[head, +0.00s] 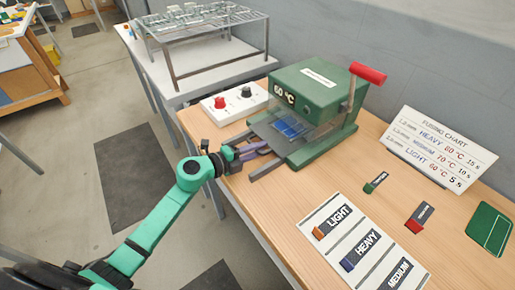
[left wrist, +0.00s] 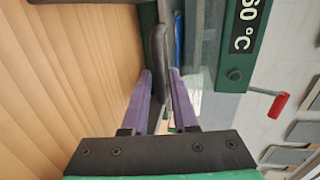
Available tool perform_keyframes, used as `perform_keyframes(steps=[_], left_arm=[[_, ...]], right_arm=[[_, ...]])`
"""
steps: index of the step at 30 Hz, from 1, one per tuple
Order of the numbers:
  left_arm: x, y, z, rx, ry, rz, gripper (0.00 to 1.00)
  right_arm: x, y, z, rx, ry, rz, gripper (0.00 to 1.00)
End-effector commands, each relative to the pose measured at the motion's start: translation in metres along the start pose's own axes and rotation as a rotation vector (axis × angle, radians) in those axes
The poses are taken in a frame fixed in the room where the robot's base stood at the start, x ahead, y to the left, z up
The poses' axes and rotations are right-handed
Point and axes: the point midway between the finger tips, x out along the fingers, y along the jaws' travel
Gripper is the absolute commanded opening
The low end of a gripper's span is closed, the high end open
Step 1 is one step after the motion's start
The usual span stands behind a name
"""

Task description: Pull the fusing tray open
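The green fusing press (head: 312,98) stands on the wooden table, with "60 °C" on its front. Its grey fusing tray (head: 268,132) lies low at the front, with a blue piece (head: 290,128) inside the press opening. My left gripper (head: 258,149) is at the tray's front edge, its purple fingers pointing at the press. In the left wrist view, the fingers (left wrist: 160,85) stand close on both sides of a dark upright handle (left wrist: 157,45) and seem shut on it. The exact contact is partly hidden. My right gripper is not in view.
A white control box (head: 232,102) with red and black knobs stands left of the press. The red-gripped lever (head: 368,73) is raised. A fusing chart (head: 440,148), a label sheet (head: 364,244) and small pieces lie to the right. The floor in front of the table is clear.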

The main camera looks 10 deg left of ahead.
Motion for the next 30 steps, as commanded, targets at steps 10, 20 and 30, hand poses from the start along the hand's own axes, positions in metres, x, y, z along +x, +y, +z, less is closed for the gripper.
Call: perform_keyframes(steps=[10,20,30], left_arm=[[-0.0006,0.0003,0.0001,-0.001,0.000,0.000,0.00],[-0.0008,0.0004,0.0002,-0.001,0.000,0.000,0.00],[-0.0008,0.0006,0.0002,-0.001,0.000,0.000,0.00]], right_arm=[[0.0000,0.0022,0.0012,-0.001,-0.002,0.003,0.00],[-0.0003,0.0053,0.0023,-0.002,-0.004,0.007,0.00],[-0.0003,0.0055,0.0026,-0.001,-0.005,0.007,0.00]])
